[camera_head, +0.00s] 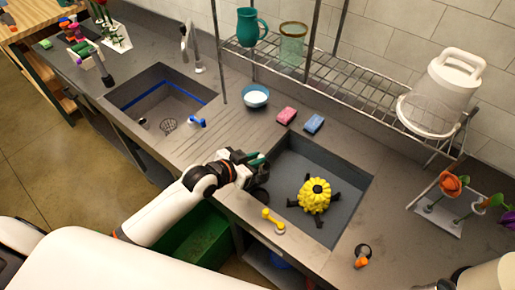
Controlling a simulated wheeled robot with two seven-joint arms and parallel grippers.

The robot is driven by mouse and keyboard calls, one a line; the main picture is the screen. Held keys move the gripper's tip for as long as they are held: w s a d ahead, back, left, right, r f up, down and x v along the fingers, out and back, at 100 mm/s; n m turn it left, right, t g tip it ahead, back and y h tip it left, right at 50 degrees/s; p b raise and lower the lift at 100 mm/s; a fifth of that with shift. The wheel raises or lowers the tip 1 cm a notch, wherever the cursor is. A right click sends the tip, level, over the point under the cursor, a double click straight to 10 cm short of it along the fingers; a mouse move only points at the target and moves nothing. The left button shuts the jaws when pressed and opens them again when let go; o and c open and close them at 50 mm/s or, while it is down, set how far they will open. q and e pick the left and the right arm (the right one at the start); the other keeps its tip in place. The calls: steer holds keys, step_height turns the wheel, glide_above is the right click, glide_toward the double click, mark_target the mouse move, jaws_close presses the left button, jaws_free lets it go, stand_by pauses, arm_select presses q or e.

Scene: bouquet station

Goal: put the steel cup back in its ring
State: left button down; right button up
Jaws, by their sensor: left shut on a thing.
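My left gripper (254,164) is over the left edge of the right-hand sink, shut on a small teal-green thing (258,159). The fingers and wrist hide most of that thing, so I cannot tell what it is. A small round dark opening with a pale rim (363,249) is on the counter right of the sink, with an orange piece at its front. I cannot tell whether it is the steel cup or its ring. No other steel cup is clear. My right gripper is not in view.
The right-hand sink (345,181) holds a yellow flower-like thing (315,193) with dark arms. A yellow handle (271,220) sits on its front edge. Pink (287,115) and blue (314,123) sponges and a blue bowl (255,96) lie behind. A wire rack (350,92) stands at the back.

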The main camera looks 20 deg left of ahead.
arm_select(q)
steer(key=f, duration=0.3)
steer(key=shift+w+a, duration=0.15)
steer(key=shift+a, duration=0.15)
steer(key=shift+f+b, duration=0.5)
steer(key=shift+f, duration=1)
step_height(320, 180, down, 6)
steer(key=b, duration=0.5)
steer(key=shift+b, duration=0.4)
steer(key=shift+f+b, duration=0.55)
steer(key=shift+f, duration=0.25)
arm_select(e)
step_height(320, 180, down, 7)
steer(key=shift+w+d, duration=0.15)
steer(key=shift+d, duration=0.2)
arm_select(q)
steer(key=shift+r, duration=0.1)
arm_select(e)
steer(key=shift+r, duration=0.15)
arm_select(q)
steer(key=shift+f, duration=0.2)
